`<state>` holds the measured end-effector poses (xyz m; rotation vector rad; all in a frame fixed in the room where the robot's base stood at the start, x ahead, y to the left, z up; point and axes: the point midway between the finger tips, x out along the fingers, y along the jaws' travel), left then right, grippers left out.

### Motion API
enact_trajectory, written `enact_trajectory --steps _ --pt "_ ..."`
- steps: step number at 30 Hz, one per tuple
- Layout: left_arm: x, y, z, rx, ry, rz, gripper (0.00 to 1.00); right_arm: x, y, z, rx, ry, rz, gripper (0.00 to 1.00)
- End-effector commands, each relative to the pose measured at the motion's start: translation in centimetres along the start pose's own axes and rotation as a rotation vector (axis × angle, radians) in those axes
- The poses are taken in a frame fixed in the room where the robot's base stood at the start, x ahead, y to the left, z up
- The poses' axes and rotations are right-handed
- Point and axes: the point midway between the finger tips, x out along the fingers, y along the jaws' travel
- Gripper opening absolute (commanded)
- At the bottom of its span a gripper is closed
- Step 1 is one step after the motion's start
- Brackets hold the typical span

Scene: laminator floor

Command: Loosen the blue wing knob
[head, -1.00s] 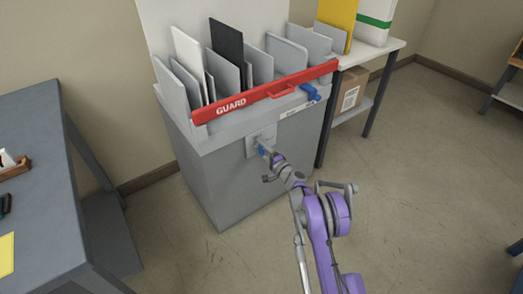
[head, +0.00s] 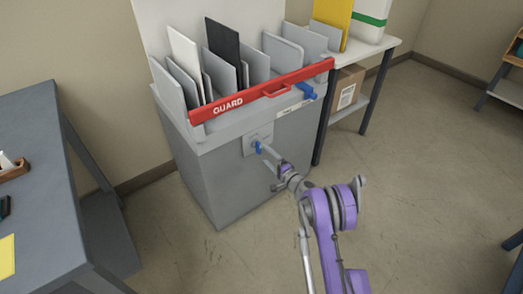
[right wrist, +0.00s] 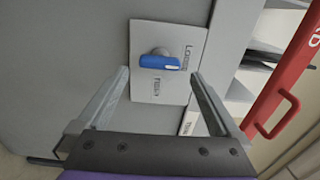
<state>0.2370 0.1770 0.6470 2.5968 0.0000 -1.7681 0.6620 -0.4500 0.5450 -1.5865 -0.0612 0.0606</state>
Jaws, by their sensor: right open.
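The blue wing knob (head: 258,147) sits on a pale plate (head: 266,136) on the front of the grey machine (head: 230,180). In the right wrist view the knob (right wrist: 160,62) shows as a blue bar on a grey hub, lying roughly across the picture. In the head view my right gripper (head: 268,154) is close to the knob. My left gripper is not in view.
A red guard bar (head: 262,90) crosses the machine above the knob, with a blue handle (head: 307,91) near its right end. Grey, white and black panels stand behind it. A grey table (head: 35,190) is at left, a shelf with a box (head: 347,88) at right. Open floor lies around.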

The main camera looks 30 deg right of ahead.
Motion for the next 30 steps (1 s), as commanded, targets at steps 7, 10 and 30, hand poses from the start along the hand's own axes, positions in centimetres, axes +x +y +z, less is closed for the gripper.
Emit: enact_trajectory --steps 7,10,30 --pt "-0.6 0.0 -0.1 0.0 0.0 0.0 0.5 -3.6 0.0 -0.1 -0.001 0.001 0.0 1.0" --pt "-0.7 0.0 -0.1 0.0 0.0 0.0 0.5 -4.1 0.0 -0.1 -0.001 0.001 0.0 1.0" --pt "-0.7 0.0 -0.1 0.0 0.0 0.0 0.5 -3.7 -0.9 1.3 -0.022 -0.027 0.02 1.0"
